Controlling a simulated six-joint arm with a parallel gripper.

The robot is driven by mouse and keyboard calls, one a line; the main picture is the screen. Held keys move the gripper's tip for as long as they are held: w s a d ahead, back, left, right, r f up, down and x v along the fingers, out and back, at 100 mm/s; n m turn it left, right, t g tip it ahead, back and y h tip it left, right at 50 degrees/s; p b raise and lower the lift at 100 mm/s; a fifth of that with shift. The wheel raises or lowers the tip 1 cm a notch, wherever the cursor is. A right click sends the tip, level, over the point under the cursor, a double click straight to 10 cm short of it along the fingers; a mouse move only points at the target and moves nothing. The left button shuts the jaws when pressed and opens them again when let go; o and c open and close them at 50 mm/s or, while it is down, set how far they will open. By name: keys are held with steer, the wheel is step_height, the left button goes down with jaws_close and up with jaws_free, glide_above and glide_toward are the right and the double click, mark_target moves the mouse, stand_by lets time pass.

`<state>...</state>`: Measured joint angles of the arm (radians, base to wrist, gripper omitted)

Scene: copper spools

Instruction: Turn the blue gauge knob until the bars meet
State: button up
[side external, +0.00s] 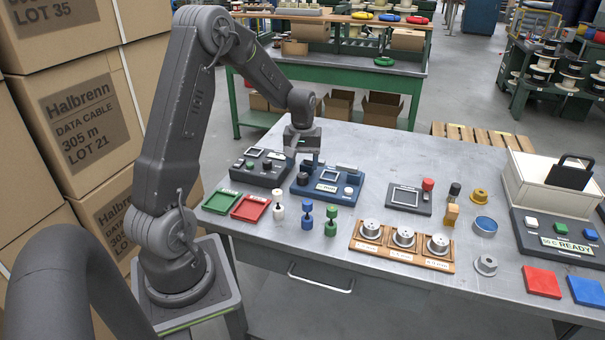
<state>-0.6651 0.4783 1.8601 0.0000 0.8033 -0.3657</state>
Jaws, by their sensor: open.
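The blue gauge (318,190) is a blue box near the back left of the grey table. It has a small screen (329,175) and a light label on its front. A dark round knob (302,179) sits on its left part. My gripper (304,163) points down just above that knob, at the gauge's back left. Its fingers are small here and partly run together with the gauge; I take it as open, with nothing held. I cannot tell whether it touches the knob. The bars on the screen are too small to read.
A dark box with knobs (262,168) stands close left of the gauge. Green and red trays (251,207), small spools (307,214) and a wooden rack (400,255) lie in front.

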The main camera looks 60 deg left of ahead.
mark_target(302, 175)
steer(key=shift+f, duration=2.05)
steer(key=shift+c, duration=0.2)
steer(key=c, duration=0.9)
